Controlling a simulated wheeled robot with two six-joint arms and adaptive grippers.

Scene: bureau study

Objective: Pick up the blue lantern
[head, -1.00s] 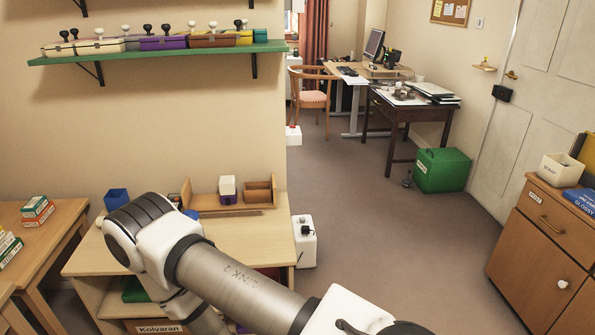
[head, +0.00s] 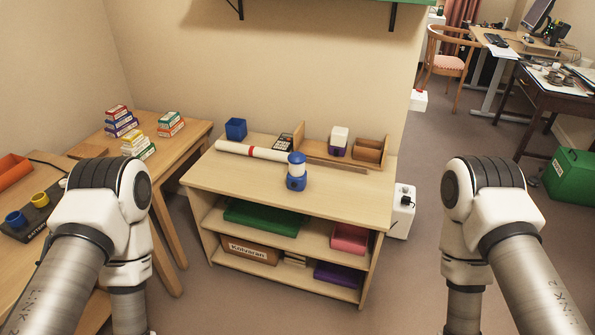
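The blue lantern (head: 296,172) stands upright on the top of a light wooden shelf unit (head: 340,208) in the head view. It has a blue base, a pale middle and a blue cap. It is close to one end of a white roll with a red band (head: 250,150). Both of my arms show at the sides of the view, apart from the lantern. Neither gripper is in view; only the arm links show.
A blue box (head: 235,129), a calculator (head: 284,142) and a wooden organiser (head: 318,152) with a white and purple container (head: 339,141) stand along the back of the unit. A wooden table (head: 187,140) with stacked small boxes is at the left. Open floor lies at the right.

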